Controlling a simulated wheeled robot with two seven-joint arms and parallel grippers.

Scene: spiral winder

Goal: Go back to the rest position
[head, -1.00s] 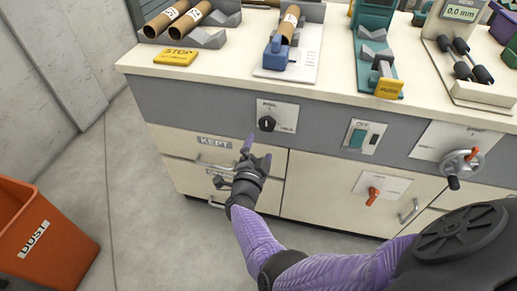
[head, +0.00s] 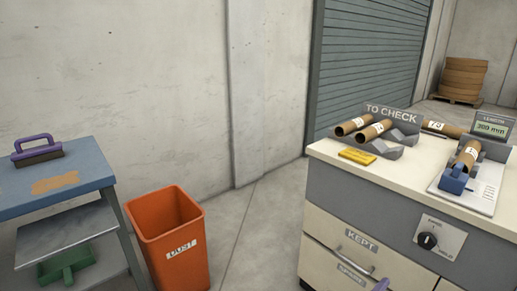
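My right gripper is not in view.
The bench (head: 332,152) at right carries cardboard tubes (head: 376,130), grey cradles and a length gauge (head: 489,127). An orange DUST bin (head: 168,235) and a blue table (head: 88,163) stand at left. Bare floor (head: 250,235) lies between bin and bench.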

